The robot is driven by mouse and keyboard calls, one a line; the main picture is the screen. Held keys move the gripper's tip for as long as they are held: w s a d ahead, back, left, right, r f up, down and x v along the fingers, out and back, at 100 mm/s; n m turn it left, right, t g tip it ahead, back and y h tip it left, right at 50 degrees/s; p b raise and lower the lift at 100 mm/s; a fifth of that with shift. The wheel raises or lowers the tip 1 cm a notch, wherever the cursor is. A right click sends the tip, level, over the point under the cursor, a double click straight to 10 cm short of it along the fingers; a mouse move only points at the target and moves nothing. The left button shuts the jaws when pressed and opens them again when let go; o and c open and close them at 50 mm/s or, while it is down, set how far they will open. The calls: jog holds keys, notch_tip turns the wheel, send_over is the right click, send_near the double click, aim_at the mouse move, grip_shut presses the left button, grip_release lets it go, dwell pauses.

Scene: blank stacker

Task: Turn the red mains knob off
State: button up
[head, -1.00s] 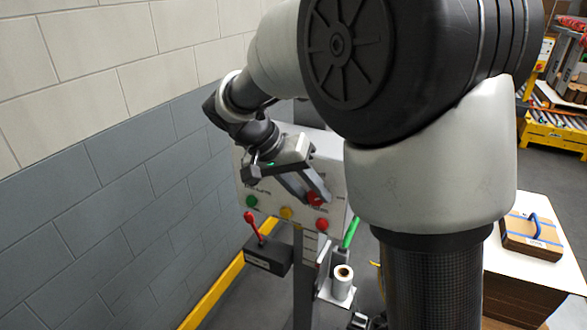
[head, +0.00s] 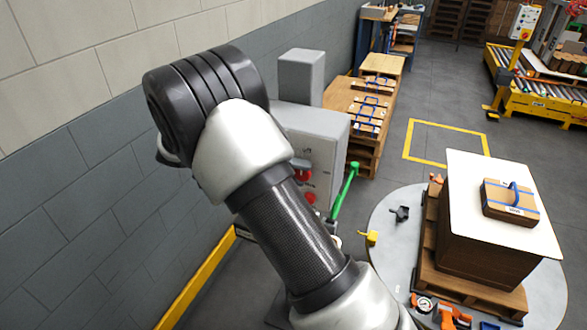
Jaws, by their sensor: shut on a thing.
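The grey control panel box (head: 329,150) stands by the wall, partly hidden behind my arm. The red mains knob (head: 302,175) shows on its front face, just right of my arm. Its exact turn angle is too small to read. A small dark shape lies at the knob's upper edge; I cannot tell what it is. A red button (head: 310,198) sits below the knob. My gripper is hidden behind my own arm, so its hold on the knob cannot be seen.
A green lever (head: 345,190) sticks out right of the panel. A round grey turntable (head: 390,215) carries a pallet and a white-topped stack (head: 470,235) with a blue-handled board (head: 510,203). The grey wall (head: 90,200) is close on the left.

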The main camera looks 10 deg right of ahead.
jog(key=shift+h, duration=0.6)
jog(key=o, duration=1.1)
jog(key=shift+c, duration=0.2)
jog(key=v, duration=1.2)
jog(key=shift+p, duration=0.3)
jog(key=shift+w, duration=0.1)
